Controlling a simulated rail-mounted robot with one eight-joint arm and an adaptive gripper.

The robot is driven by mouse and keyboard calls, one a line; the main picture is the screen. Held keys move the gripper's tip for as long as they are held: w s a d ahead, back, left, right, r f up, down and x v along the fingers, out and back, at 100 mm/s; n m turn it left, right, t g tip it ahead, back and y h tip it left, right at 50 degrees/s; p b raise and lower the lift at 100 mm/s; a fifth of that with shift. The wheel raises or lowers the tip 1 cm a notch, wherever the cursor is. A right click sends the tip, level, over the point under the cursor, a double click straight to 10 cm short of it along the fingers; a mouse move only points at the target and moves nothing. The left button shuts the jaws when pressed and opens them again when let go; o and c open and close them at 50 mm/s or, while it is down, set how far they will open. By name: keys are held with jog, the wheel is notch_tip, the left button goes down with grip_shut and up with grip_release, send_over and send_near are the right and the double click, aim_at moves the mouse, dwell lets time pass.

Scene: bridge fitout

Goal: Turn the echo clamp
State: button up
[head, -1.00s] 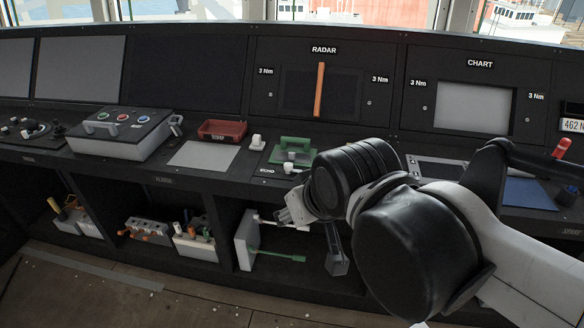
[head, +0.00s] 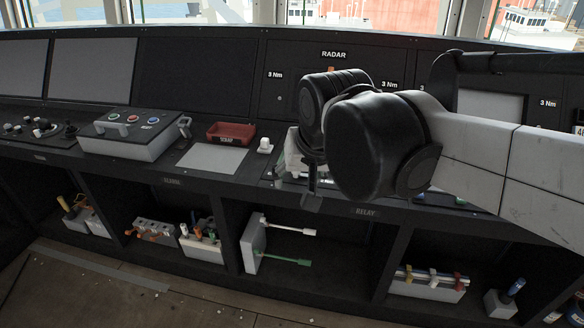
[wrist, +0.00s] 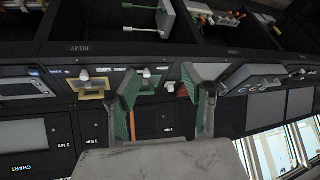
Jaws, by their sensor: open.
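The green ECHO plate with its pale clamp (wrist: 148,75) shows in the wrist view, which looks at the console upside down. It lies ahead of my gripper (wrist: 163,92), between the two spread fingers and beyond their tips. The fingers are open with nothing between them, and I see no contact with the clamp. In the head view my gripper (head: 305,182) hangs over the console ledge below the RADAR panel. My arm hides most of the green plate and the clamp there. The clamp's exact angle is too small to tell.
A white knob (head: 265,145) and a red tray (head: 231,132) stand left of my gripper. A yellow-plated fixture (wrist: 92,86) sits beside the green one. The RADAR panel (head: 280,80) rises behind. The shelf below holds a white block with rods (head: 254,243).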

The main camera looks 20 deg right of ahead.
jog(key=w+d+f+m+g, duration=0.2)
jog(key=w+d+m, duration=0.3)
jog(key=w, duration=0.7)
jog(key=w+d+f+m+g, duration=0.15)
jog(key=w+d+m, duration=0.35)
jog(key=w, duration=0.7)
jog(key=w+d+f+m+g, duration=0.2)
jog(key=w+d+f+m, duration=0.2)
jog(key=w+f, duration=0.3)
notch_tip(320, 180, down, 14)
jog(key=shift+w+d+r+b, duration=0.1)
jog(key=shift+d+r+b, duration=0.05)
jog(key=shift+b, duration=0.6)
jog(key=shift+c, duration=0.2)
grip_shut()
